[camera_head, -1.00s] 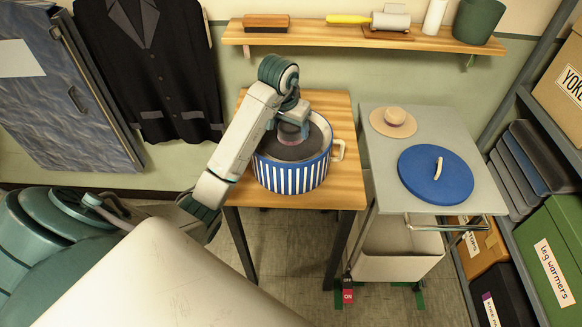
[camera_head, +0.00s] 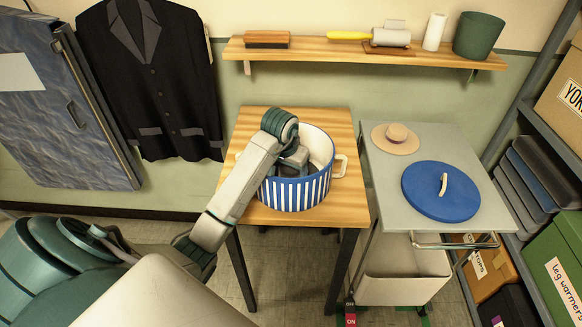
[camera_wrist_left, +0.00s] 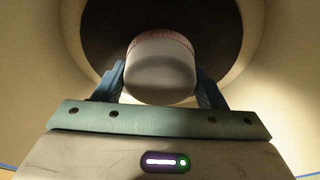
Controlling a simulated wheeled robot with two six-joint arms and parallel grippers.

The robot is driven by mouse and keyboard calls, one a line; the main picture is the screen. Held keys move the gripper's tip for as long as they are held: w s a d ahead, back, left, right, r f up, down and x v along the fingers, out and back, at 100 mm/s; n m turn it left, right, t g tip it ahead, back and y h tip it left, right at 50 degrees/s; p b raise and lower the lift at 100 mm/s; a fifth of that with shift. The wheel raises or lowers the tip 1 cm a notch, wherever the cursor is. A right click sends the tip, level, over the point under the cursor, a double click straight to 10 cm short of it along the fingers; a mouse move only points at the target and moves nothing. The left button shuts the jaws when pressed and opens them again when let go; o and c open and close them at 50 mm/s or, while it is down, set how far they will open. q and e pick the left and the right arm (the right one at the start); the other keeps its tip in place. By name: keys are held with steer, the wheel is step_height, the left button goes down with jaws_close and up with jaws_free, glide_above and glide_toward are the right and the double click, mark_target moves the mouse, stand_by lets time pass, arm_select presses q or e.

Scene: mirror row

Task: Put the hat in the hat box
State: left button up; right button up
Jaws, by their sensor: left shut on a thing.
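The hat box (camera_head: 300,194) is a round tub with blue and white stripes, a pale inside and a side handle. It stands open on the wooden table (camera_head: 240,140). My left gripper (camera_head: 293,167) reaches down inside it. In the left wrist view, my left gripper (camera_wrist_left: 160,76) is shut on the pale crown of a hat (camera_wrist_left: 160,62). The hat has a pinkish band and a dark brim (camera_wrist_left: 108,35) beyond the fingers, with the box's pale wall around it. In the head view the arm and box wall hide this hat. Whether it touches the bottom, I cannot tell.
A grey trolley (camera_head: 385,180) right of the table holds a straw hat (camera_head: 396,139) and a round blue lid (camera_head: 441,191). A wall shelf (camera_head: 340,52) runs behind the table. A dark jacket (camera_head: 155,80) hangs at the left; a storage rack stands at the right.

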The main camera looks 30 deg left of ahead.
arm_select(q)
steer(key=shift+f, duration=0.2)
steer(key=o, duration=1)
steer(key=shift+r, duration=0.1)
